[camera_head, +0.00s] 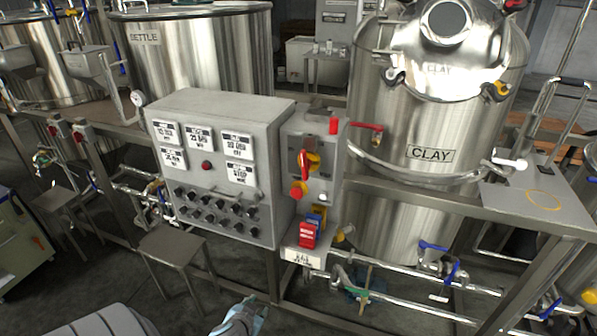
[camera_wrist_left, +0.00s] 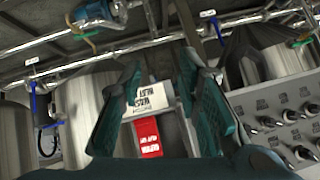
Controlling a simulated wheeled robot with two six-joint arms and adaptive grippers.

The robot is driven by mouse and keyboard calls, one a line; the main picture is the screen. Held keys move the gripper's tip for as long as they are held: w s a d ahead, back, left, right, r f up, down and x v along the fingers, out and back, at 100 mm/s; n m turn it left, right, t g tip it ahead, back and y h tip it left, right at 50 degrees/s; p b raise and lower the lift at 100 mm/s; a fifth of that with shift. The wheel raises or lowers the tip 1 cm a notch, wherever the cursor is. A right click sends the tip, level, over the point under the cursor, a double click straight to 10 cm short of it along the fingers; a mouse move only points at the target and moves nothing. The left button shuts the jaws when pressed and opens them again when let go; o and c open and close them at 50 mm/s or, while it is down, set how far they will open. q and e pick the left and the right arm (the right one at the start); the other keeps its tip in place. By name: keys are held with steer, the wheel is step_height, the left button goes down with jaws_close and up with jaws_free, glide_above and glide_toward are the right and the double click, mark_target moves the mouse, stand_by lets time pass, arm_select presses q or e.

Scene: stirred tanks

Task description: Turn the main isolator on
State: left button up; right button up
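The likely main isolator, a red handle on a yellow plate (camera_head: 311,162), is on the front of a small grey box (camera_head: 324,150) in the head view, right of the large control panel. The handle looks nearly upright; its position label is too small to read. My left gripper (camera_head: 246,312) is only partly visible at the bottom edge, well below and apart from the box. In the left wrist view, its teal fingers (camera_wrist_left: 163,78) are spread with nothing between them. My right gripper is not in view.
A shelf below the box holds red tags (camera_head: 307,235) and a white label (camera_head: 303,259); red tags also show in the wrist view (camera_wrist_left: 149,138). The control panel (camera_head: 215,165) is left, the CLAY tank (camera_head: 400,130) right. Pipes (camera_head: 400,305) and a stool (camera_head: 172,243) stand low.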

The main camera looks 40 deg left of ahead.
arm_select(q)
steer(key=w+r+n+t, duration=0.1)
steer(key=w+r+t, duration=0.35)
steer(key=r, duration=0.95)
steer(key=n+t+y, duration=0.2)
steer(key=t, duration=0.2)
glide_toward(304, 169)
steer(key=shift+h, duration=0.4)
steer(key=p+x, duration=0.1)
steer(key=x, duration=0.3)
steer(key=p+x, duration=0.1)
steer(key=x, duration=0.4)
steer(key=shift+w+a, duration=0.1)
steer(key=shift+a, duration=0.2)
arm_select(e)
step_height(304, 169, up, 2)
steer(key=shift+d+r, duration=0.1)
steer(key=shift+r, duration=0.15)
arm_select(q)
steer(key=shift+c, duration=0.2)
jaws_close()
steer(key=shift+r+m+p, duration=0.15)
steer(key=shift+m+p, duration=0.2)
steer(key=shift+m, duration=0.25)
steer(key=shift+o, duration=0.2)
jaws_free()
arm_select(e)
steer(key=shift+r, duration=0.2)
